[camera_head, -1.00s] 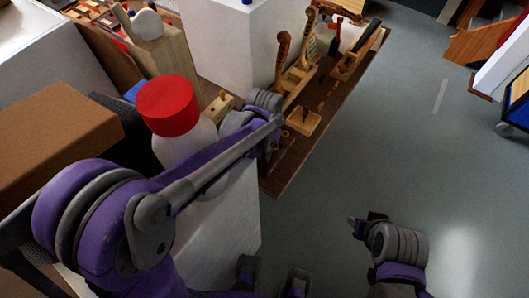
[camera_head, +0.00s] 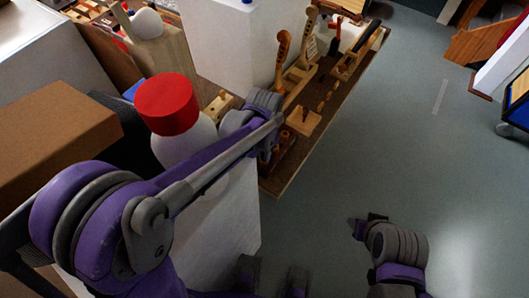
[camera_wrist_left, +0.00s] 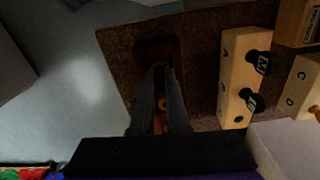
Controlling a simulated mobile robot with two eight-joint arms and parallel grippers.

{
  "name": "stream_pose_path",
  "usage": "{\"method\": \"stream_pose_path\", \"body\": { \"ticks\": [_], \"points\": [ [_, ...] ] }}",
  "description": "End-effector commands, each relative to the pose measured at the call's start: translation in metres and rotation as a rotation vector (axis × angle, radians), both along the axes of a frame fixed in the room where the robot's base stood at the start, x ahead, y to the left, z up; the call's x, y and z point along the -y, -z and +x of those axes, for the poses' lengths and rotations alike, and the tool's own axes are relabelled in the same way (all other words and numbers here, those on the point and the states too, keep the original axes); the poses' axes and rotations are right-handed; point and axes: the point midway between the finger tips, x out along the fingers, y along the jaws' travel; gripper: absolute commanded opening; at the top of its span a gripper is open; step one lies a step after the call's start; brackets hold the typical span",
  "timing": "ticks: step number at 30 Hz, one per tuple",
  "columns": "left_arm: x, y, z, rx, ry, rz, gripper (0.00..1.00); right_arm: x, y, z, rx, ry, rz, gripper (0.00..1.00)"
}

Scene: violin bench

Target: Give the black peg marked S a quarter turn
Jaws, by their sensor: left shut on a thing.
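In the left wrist view, two black pegs stand in a pale wooden block. The upper peg (camera_wrist_left: 264,62) carries a white letter like an M; the lower peg (camera_wrist_left: 252,100) carries a mark I cannot read surely, so I cannot tell which is S. Both are right of my left gripper (camera_wrist_left: 163,70) and apart from it. Its fingers are shut on a small orange-brown piece (camera_wrist_left: 160,104), largely hidden between them. In the head view my left wrist hides much of the fingers. My right gripper (camera_head: 364,226) is over the floor, its opening unclear.
The brown bench board (camera_head: 335,105) bears violin necks (camera_head: 283,52) and wooden blocks (camera_head: 302,122). A white bottle with a red cap (camera_head: 167,104) stands close beside my left arm. A cardboard box (camera_head: 55,135) is at left. Open floor lies right.

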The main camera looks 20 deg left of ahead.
Motion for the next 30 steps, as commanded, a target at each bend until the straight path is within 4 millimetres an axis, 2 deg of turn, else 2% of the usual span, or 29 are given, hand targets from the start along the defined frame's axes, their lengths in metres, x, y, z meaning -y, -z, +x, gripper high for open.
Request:
{"method": "stream_pose_path", "body": {
  "ticks": [5,15,25,30],
  "points": [
    [0.0000,-0.0002,0.0001,0.000,0.020,0.000,0.00,0.0000,0.0001,0.0000,0.000,0.000,0.000,0.47],
    [0.0000,0.0001,-0.0001,0.000,0.407,0.000,0.00,0.0000,0.0035,-0.0006,-0.001,0.000,0.000,0.47],
    [0.0000,0.0000,-0.0001,0.000,0.450,0.000,0.00,0.0000,0.0036,-0.0006,-0.001,0.000,0.000,0.47],
    [-0.0001,0.0003,-0.0002,0.000,0.619,0.000,0.00,0.0000,0.0055,-0.0009,-0.002,0.000,0.000,0.47]
  ]
}}
